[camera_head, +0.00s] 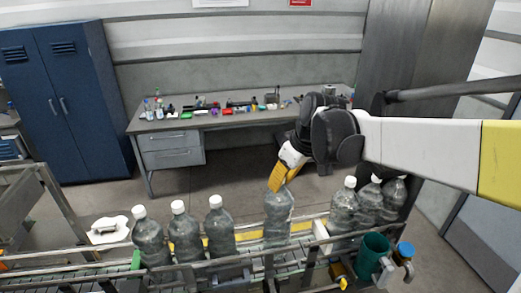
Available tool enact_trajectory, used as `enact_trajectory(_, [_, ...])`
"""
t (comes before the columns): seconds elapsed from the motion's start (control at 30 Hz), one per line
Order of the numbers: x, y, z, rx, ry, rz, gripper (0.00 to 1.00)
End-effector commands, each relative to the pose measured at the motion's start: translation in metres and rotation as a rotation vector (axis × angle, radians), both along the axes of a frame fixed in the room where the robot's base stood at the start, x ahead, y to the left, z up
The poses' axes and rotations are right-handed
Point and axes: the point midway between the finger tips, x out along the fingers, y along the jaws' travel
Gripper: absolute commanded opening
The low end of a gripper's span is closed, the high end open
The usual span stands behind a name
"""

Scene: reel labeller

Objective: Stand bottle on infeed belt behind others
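A clear bottle (278,218) hangs upright under my gripper (278,178), over or just above the conveyor. The yellow fingers cover its neck and cap, and the gripper appears shut on it. Its lower end is partly behind the rail, so I cannot tell whether it touches the belt (222,272). Three white-capped bottles stand in a row to its left: a near one (214,232), a middle one (184,235) and a far-left one (150,240). Three more bottles (343,212) stand close together to its right, partly overlapped.
Metal guide rails (190,264) run along the conveyor. A green cup-like part (373,252) and a blue-capped fitting (405,249) stand at the front right. A workbench (235,118) with small items and blue lockers (65,100) are behind. There is a gap on both sides of the held bottle.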

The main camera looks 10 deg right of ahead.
Motion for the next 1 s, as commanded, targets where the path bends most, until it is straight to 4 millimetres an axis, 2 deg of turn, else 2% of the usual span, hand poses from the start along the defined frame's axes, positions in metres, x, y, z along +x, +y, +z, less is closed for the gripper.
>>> enact_trajectory(0.23, [0.001, 0.000, -0.016, 0.001, -0.002, 0.000, 0.00])
enact_trajectory(0.5, [0.001, 0.000, -0.046, 0.001, -0.002, 0.000, 0.00])
enact_trajectory(0.93, [0.000, 0.000, -0.052, 0.001, -0.002, 0.000, 0.00])
enact_trajectory(0.97, [0.000, 0.000, -0.053, 0.000, 0.000, 0.000, 0.30])
enact_trajectory(1.0, [0.000, 0.000, -0.052, 0.000, 0.000, 0.000, 0.42])
